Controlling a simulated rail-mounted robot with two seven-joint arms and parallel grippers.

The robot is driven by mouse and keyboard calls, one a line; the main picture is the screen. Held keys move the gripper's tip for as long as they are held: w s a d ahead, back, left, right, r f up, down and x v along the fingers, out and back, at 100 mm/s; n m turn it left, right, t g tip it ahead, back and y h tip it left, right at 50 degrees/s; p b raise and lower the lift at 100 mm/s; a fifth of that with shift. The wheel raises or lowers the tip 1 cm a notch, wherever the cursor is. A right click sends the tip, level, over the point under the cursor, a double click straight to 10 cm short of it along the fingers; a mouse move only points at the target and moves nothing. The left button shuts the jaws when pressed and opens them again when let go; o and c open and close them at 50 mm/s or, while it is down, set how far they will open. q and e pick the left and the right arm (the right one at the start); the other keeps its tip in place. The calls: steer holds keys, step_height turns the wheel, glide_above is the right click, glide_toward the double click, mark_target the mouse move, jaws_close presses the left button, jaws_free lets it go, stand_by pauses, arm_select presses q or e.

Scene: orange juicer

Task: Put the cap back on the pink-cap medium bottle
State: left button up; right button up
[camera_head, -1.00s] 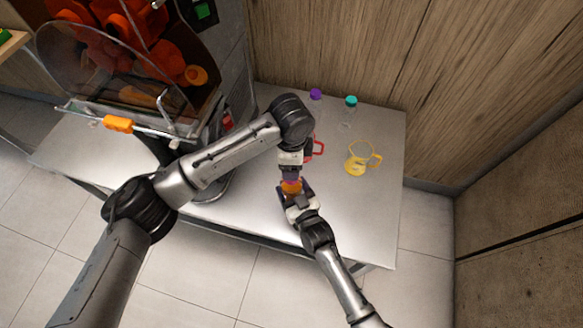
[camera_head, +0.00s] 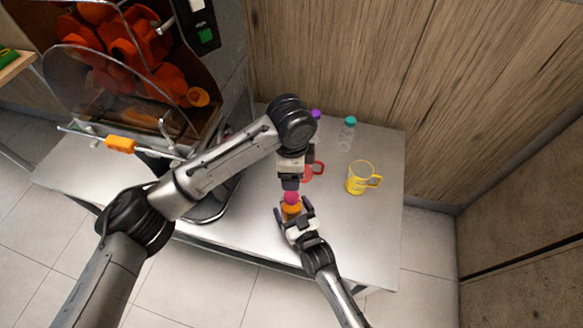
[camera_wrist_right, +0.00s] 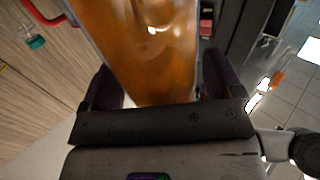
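The pink-cap medium bottle (camera_head: 290,211) holds orange juice and stands between the fingers of my right gripper (camera_head: 295,211), below the left one. In the right wrist view its orange body (camera_wrist_right: 150,50) fills the space between the two dark fingers. The pink cap (camera_head: 291,198) shows right at the bottle's top; I cannot tell whether it is seated. My left gripper (camera_head: 291,184) points down just above the cap. Its fingertips are small and dark, so I cannot tell whether they touch the cap or how far apart they are.
A yellow mug (camera_head: 359,178), a red mug (camera_head: 312,171), a teal-capped bottle (camera_head: 348,133) and a purple-capped bottle (camera_head: 315,114) stand on the metal table (camera_head: 349,219). The juicer (camera_head: 120,60) is at the left. The table's right part is mostly clear.

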steer(key=shift+o, duration=1)
steer(key=shift+s, duration=0.15)
steer(key=shift+s+d, duration=0.2)
steer(key=shift+s, duration=0.1)
steer(key=p+v, duration=0.2)
steer(key=v, duration=1)
steer(key=shift+s+d+p, duration=0.25)
steer(key=shift+s+p, duration=0.05)
steer(key=shift+s, duration=0.05)
